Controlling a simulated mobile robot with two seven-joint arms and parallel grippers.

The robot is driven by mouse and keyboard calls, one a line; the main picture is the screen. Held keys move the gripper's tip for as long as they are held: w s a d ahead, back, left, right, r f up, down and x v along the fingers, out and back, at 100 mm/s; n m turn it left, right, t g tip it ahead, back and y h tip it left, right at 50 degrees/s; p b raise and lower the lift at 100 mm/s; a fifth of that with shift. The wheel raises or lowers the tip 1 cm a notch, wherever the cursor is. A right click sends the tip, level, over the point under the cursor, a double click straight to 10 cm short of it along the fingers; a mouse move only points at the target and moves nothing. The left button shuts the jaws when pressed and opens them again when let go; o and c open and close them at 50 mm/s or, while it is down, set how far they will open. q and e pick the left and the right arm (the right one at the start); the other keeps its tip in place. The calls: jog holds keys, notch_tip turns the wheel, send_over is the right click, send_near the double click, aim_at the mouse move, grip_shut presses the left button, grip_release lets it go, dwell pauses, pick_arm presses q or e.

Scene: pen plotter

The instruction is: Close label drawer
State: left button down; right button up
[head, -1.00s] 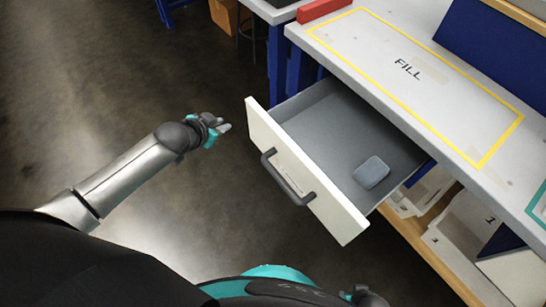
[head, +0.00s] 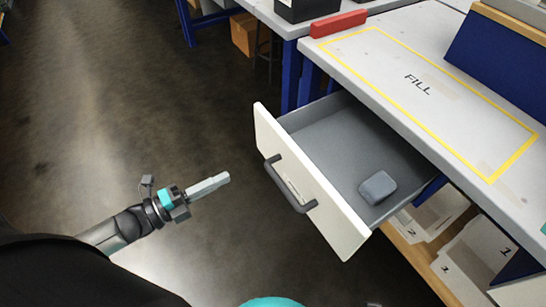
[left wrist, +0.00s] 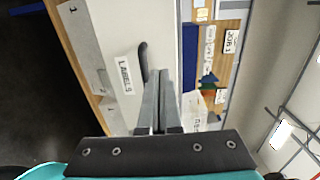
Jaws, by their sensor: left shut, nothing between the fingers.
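The label drawer (head: 345,225) stands pulled out from under the white worktop in the head view. Its pale front panel carries a dark bar handle (head: 290,186). A grey-blue rounded block (head: 377,187) lies inside on the grey drawer floor. My left gripper (head: 226,178) is shut and empty, left of the front panel and apart from it, with its fingers pointing toward the handle. In the left wrist view the shut fingers (left wrist: 158,74) appear beside the handle (left wrist: 143,62) and the LABELS tag (left wrist: 126,75) on the front panel. My right gripper is not seen.
The worktop (head: 420,110) above has a yellow FILL outline and a red block (head: 338,23) at its corner. A wooden shelf (head: 425,255) with numbered paper bins is below right. Open dark floor (head: 110,120) lies left of the drawer.

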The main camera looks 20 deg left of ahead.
pick_arm(q)
jog(key=b, duration=0.3)
send_near(282, 149)
jog(key=x, duration=0.5)
jog(key=shift+w+f, duration=0.1)
jog(key=shift+w, duration=0.05)
jog(key=shift+b+x, duration=0.3)
jog(key=shift+x, duration=0.5)
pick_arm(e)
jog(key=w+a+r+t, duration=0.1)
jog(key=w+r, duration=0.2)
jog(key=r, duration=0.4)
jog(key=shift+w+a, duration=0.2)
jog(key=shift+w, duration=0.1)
